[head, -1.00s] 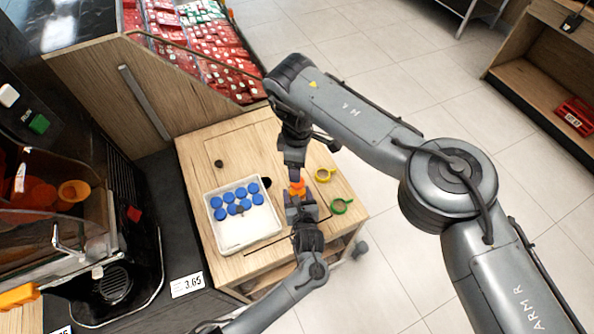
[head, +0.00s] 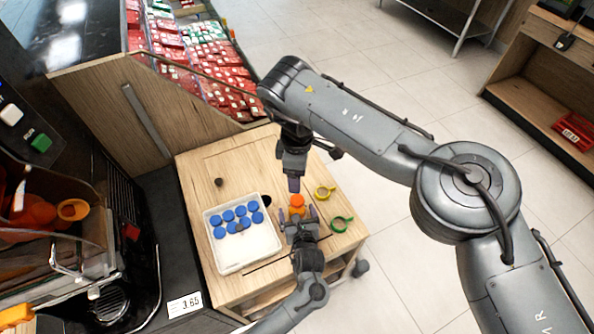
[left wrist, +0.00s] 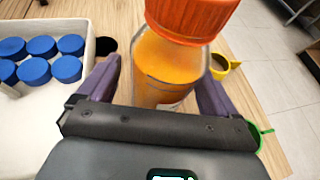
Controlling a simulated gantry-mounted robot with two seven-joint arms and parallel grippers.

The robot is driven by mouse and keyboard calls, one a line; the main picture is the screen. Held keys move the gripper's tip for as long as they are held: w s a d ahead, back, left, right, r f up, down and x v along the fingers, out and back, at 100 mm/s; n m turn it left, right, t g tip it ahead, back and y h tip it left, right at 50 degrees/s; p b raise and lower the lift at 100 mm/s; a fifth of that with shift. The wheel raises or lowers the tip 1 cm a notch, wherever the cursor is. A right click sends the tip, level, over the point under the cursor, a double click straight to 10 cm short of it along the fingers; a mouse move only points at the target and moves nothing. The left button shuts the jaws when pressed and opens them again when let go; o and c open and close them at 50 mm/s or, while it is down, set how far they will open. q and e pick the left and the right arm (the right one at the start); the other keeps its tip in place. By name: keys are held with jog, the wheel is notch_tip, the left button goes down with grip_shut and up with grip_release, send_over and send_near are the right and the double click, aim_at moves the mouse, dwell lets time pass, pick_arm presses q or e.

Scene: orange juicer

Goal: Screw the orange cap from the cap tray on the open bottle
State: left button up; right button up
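The bottle of orange juice (left wrist: 165,68) stands on the wooden table with an orange cap (left wrist: 195,15) on its top; the cap also shows in the head view (head: 297,201). How tight the cap is cannot be told. My left gripper (head: 299,214) is open, its fingers apart on either side of the bottle. In the left wrist view a gap shows beside the left finger. My right gripper (head: 294,184) hangs just behind and above the cap, apart from it; its finger opening is not clear. The white cap tray (head: 246,256) holds several blue caps (head: 240,210) left of the bottle.
A yellow ring-shaped item (head: 325,193) and a green one (head: 341,225) lie right of the bottle. A dark round hole (left wrist: 106,46) is in the table between tray and bottle. The juicer (head: 60,240) stands at the left. The table's back left is mostly clear.

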pick_arm(q)
jog(key=shift+s+r+p, duration=0.25)
jog(key=shift+s+p, duration=0.05)
jog(key=shift+s, duration=0.05)
jog(key=p+v, duration=0.4)
jog(key=v, duration=0.6)
jog(key=shift+f, duration=0.1)
